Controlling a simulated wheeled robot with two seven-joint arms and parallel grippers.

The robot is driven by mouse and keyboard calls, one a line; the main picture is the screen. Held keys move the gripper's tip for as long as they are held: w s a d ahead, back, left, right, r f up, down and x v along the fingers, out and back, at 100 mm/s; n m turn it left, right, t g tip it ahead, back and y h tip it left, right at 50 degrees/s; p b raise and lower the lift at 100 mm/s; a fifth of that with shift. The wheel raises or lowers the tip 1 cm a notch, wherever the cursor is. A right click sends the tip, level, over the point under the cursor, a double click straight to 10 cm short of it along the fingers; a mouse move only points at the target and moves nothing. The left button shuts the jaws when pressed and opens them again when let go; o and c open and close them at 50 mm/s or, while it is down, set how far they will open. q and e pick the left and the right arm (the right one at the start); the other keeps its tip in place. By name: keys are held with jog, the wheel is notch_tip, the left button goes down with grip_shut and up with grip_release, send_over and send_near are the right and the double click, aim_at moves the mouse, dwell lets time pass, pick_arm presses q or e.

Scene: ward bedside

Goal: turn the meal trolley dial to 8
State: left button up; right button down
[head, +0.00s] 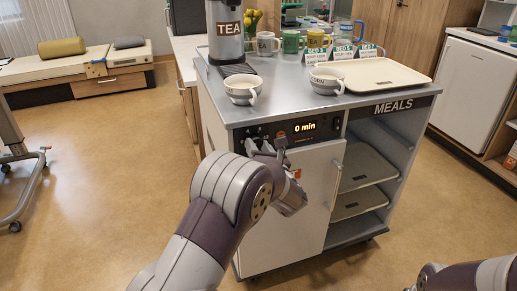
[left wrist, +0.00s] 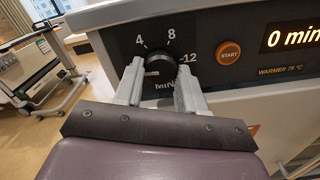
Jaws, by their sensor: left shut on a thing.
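The meal trolley (head: 325,117) stands in the middle of the head view, marked MEALS on its top edge. Its black dial (left wrist: 158,70) shows in the left wrist view, with the marks 4, 8 and 12 around it. The dial's pale pointer line is at its left side, below the 4. My left gripper (left wrist: 159,82) is shut on the dial, one finger on each side. In the head view my left gripper (head: 266,150) covers the dial. The display (head: 305,127) reads 0 min. My right arm shows at the lower right corner, its gripper out of frame.
An orange START button (left wrist: 229,53) sits right of the dial. The trolley's door handle (head: 337,183) stands out below the panel.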

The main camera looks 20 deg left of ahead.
pick_arm(q)
jog(key=m, duration=0.2)
jog(key=shift+m, duration=0.3)
jog(key=m, duration=0.5)
jog(key=shift+r, duration=0.1)
jog(key=m+p, duration=0.1)
jog(key=m, duration=0.3)
jog(key=m+p, duration=0.4)
jog(key=m, duration=0.2)
jog(key=shift+r, duration=0.15)
jog(key=m+p, duration=0.1)
jog(key=m, duration=0.2)
jog(key=shift+p, duration=0.35)
jog(key=shift+m+p, duration=0.5)
jog(key=shift+m, duration=0.6)
jog(key=shift+f, duration=0.2)
